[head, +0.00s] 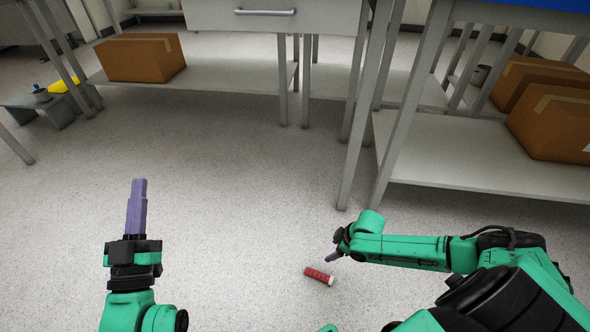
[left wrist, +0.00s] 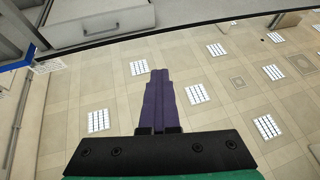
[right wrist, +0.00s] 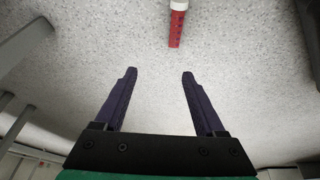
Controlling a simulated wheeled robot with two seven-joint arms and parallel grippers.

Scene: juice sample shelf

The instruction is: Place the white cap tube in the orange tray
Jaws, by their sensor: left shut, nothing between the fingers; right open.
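A red tube with a white cap (head: 318,276) lies on its side on the speckled floor in the head view, its white end to the right. The same tube shows in the right wrist view (right wrist: 176,28), beyond the fingertips, white end at the top. My right gripper (right wrist: 158,72) is open and empty, with the tube ahead and a little right of its middle. In the head view my right gripper (head: 333,257) is just above and right of the tube. My left gripper (head: 139,182) is shut and empty, pointing up, well left of the tube. No orange tray is in view.
A grey table with a drawer (head: 265,14) stands at the back. Cardboard boxes sit on low shelves at the left (head: 141,57) and right (head: 552,125). Table legs (head: 350,180) stand beyond my right arm. The floor between my arms is clear apart from the tube.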

